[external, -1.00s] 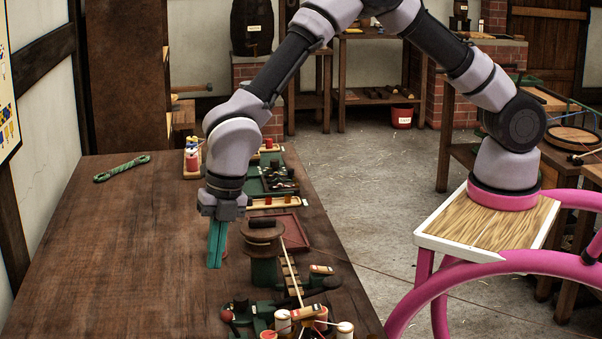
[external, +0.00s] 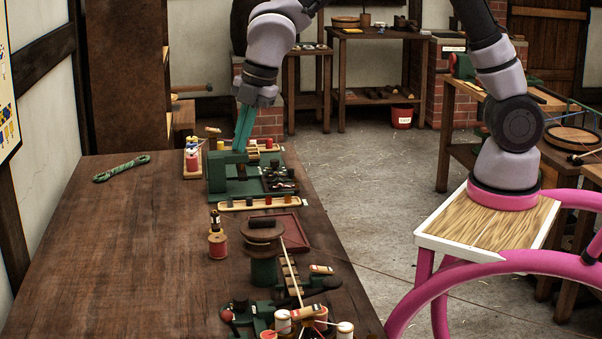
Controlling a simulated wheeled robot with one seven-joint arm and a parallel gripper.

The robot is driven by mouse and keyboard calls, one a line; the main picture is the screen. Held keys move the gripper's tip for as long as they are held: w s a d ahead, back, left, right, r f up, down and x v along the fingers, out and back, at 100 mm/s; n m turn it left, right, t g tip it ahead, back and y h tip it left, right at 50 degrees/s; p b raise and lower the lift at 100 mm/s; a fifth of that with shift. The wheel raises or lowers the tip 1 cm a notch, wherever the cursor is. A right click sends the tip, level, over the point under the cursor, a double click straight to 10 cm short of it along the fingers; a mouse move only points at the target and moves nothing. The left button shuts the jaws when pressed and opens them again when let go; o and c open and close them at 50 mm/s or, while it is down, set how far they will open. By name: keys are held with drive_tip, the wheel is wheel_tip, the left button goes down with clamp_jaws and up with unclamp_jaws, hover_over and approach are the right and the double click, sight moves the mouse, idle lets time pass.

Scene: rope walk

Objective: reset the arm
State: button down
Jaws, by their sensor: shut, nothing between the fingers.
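My gripper (external: 240,148) is in the external view, above the far right part of the brown workbench (external: 130,250). Its long teal fingers are together and point down, with nothing visible between them. The fingertips appear over or in front of a green fixture (external: 218,170); whether they touch it I cannot tell. My arm arches from its base at the right over to the bench.
A green rope coil (external: 121,168) lies at the back left. The bench's left half is mostly clear.

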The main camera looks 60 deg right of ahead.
drive_tip(key=s+d+r+m+t, duration=0.15)
drive_tip(key=d+r+m, duration=0.25)
drive_tip(key=d, duration=0.4)
drive_tip(key=s+d+r+m, duration=0.2)
drive_tip(key=d+r+m, duration=0.25)
drive_tip(key=d, duration=0.25)
drive_tip(key=s+d+r+m+t, duration=0.1)
drive_tip(key=d+r+m, duration=0.35)
drive_tip(key=d, duration=0.35)
drive_tip(key=s+d+r+m+t, duration=0.2)
drive_tip(key=s+d+r+m, duration=0.1)
drive_tip(key=s+d+m, duration=0.9)
drive_tip(key=shift+s+d, duration=0.65)
drive_tip(key=shift+s, duration=0.6)
